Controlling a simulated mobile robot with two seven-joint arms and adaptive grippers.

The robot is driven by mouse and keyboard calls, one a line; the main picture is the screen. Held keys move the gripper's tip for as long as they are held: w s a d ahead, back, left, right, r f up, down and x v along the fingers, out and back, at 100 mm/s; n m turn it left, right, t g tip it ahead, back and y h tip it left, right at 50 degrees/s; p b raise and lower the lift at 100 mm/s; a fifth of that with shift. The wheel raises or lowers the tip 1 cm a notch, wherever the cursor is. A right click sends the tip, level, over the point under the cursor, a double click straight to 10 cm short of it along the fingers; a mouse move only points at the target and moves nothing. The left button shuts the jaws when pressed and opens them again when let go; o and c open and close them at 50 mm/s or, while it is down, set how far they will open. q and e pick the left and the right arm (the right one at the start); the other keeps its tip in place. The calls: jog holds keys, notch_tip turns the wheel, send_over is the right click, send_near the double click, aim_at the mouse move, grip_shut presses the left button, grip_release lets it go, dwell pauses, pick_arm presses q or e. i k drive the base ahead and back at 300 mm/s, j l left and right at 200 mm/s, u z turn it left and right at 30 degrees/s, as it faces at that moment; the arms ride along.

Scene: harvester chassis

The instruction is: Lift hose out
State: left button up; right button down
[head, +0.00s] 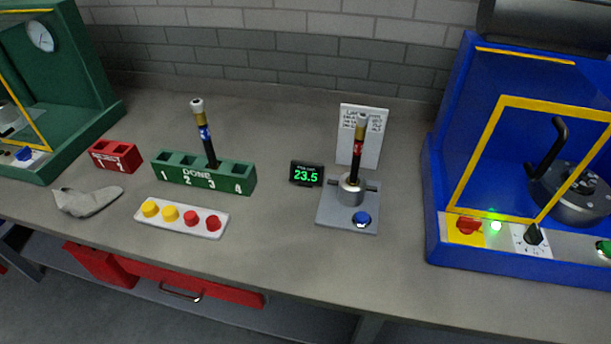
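A black hose with a red band and a brass and silver top end (358,150) stands nearly upright in the round metal holder (351,190) of a grey test stand (330,212). Its lower end is hidden in the holder. A second black hose with a blue band and a brass and silver end (204,135) stands in slot 3 of the green "DONE" rack (183,177), leaning slightly. Neither of my grippers is in view.
A display reading 23.5 (306,174), a blue button (361,218) and a white sign (371,128) are around the stand. A button panel (181,227), red rack (115,155) and grey cloth-like item (88,202) lie left. A blue cabinet (446,180) stands right, a green one (98,75) left.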

aim_at(362, 117)
jog(key=j+z, duration=0.9)
jog(key=i+l, duration=0.05)
